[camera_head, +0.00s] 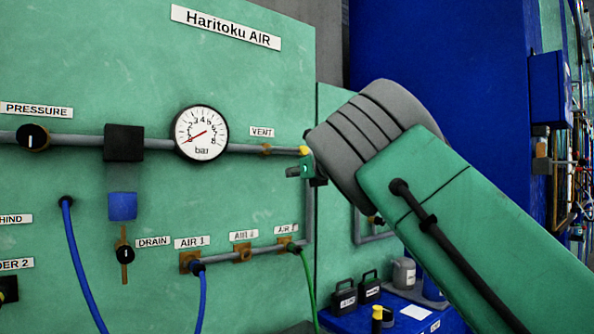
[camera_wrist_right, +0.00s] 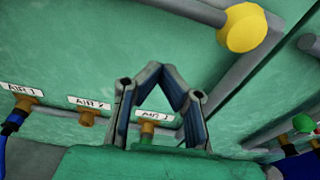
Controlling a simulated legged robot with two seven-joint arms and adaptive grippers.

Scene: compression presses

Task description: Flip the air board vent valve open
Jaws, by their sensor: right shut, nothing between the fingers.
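The green air board (camera_head: 110,60) carries a grey pipe. A small brass fitting (camera_head: 266,149) sits on this pipe under the VENT label (camera_head: 262,132). A yellow round piece (camera_head: 304,150) shows at the pipe's right end, next to my right gripper (camera_head: 306,170). In the right wrist view the yellow piece (camera_wrist_right: 243,27) is large at the upper right, apart from the fingers. My right gripper (camera_wrist_right: 160,72) is shut and empty, its fingers meeting in a point. My wrist hides part of the board's right edge in the head view. My left gripper is out of view.
A pressure gauge (camera_head: 201,133) and a black block (camera_head: 124,142) sit on the same pipe. A lower pipe has AIR outlets with blue and green hoses (camera_head: 203,300). Black canisters (camera_head: 344,297) stand on a blue surface at the lower right.

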